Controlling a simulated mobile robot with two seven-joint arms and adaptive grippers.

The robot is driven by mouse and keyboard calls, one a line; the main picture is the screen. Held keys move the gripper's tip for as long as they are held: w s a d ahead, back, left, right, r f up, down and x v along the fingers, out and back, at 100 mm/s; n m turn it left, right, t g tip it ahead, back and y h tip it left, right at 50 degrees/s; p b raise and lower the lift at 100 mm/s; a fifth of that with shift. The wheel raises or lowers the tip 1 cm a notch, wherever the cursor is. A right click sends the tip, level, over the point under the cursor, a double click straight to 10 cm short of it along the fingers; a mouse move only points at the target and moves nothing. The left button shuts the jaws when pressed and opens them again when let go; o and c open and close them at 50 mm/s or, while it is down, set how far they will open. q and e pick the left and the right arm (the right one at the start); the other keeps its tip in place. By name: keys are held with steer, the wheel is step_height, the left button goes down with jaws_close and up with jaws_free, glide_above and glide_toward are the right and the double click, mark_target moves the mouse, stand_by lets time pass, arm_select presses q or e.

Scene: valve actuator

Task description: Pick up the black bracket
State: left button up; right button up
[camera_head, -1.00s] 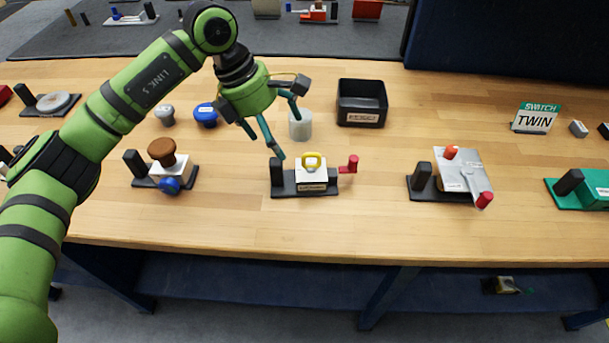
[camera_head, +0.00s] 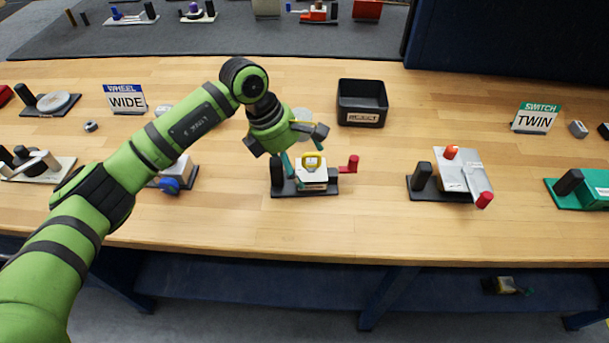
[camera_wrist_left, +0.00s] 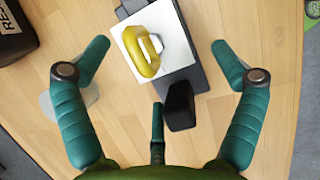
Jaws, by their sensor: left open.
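A black bracket (camera_head: 277,177), a flat base with an upright post, stands on the wooden bench below my left gripper (camera_head: 303,161). Contact cannot be told. My right gripper is not in view.
A black reject bin (camera_head: 361,119) stands behind. A whitish cylinder (camera_head: 302,114) is partly hidden by my gripper. A grey-plated device (camera_head: 462,172) stands to the right and a blue-knobbed one (camera_head: 170,185) to the left.

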arm_select(q)
steer(key=x, duration=0.2)
steer(key=shift+d+f, duration=0.2)
steer(key=shift+a+r, duration=0.1)
steer(key=c, duration=1.7)
steer(key=shift+c, duration=0.3)
steer(key=shift+r, duration=0.1)
step_height(320, 180, up, 8)
steer(key=shift+r, duration=0.2)
steer(key=shift+c, duration=0.2)
steer(key=shift+m, duration=0.4)
steer(key=shift+f, duration=3.7)
